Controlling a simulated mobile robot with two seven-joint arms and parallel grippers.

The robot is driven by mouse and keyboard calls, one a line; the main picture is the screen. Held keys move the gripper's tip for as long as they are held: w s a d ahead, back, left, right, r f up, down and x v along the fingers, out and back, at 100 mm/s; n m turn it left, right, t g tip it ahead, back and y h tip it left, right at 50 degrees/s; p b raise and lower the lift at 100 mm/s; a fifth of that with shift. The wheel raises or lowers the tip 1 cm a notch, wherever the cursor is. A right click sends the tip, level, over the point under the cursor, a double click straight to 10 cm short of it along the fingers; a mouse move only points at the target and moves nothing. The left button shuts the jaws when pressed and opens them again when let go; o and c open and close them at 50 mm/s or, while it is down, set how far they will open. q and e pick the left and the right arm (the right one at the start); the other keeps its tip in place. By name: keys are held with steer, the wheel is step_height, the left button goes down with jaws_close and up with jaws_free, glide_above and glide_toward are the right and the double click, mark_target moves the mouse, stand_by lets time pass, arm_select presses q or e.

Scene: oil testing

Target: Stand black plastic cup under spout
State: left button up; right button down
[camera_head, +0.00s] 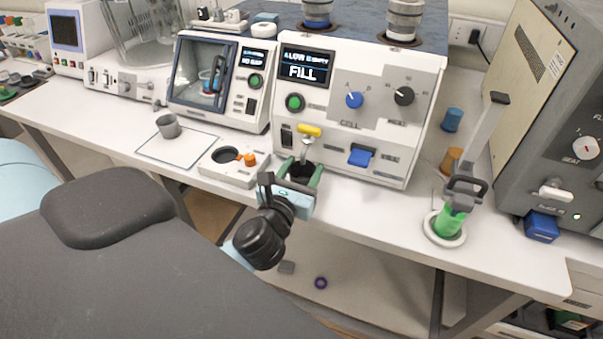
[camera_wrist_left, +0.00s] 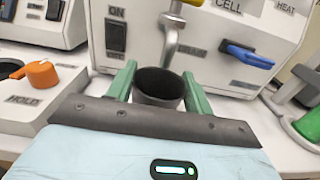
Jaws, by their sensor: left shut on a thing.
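The black plastic cup (camera_head: 301,173) is upright between the green fingers of my left gripper (camera_head: 299,172), in front of the white machine (camera_head: 365,117). In the left wrist view the cup (camera_wrist_left: 158,87) shows its open, dark mouth, and my left gripper (camera_wrist_left: 158,88) is shut on its sides. The metal spout (camera_head: 306,147) hangs from the machine under a yellow handle (camera_head: 309,130). In the wrist view the spout (camera_wrist_left: 170,48) ends just above the cup's far rim. Whether the cup's base touches the bench is hidden. My right gripper is not in view.
A white block with a round hole and orange knob (camera_head: 249,160) stands close left of the cup. A grey cup (camera_head: 168,126) sits on a mat farther left. A blue lever (camera_head: 361,155) juts from the machine. A green cylinder (camera_head: 449,220) stands on a white ring at right.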

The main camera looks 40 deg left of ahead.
arm_select(q)
steer(key=shift+w+f, duration=0.1)
steer(key=shift+f, duration=0.6)
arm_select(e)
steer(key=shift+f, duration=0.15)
arm_select(q)
steer(key=shift+f+b, duration=0.15)
steer(key=shift+b, duration=0.15)
steer(key=shift+f, duration=0.1)
steer(key=o, duration=1)
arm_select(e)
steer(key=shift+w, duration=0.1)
arm_select(q)
steer(key=shift+r, duration=0.25)
steer(key=shift+b+v, duration=1)
steer(key=shift+v, duration=5)
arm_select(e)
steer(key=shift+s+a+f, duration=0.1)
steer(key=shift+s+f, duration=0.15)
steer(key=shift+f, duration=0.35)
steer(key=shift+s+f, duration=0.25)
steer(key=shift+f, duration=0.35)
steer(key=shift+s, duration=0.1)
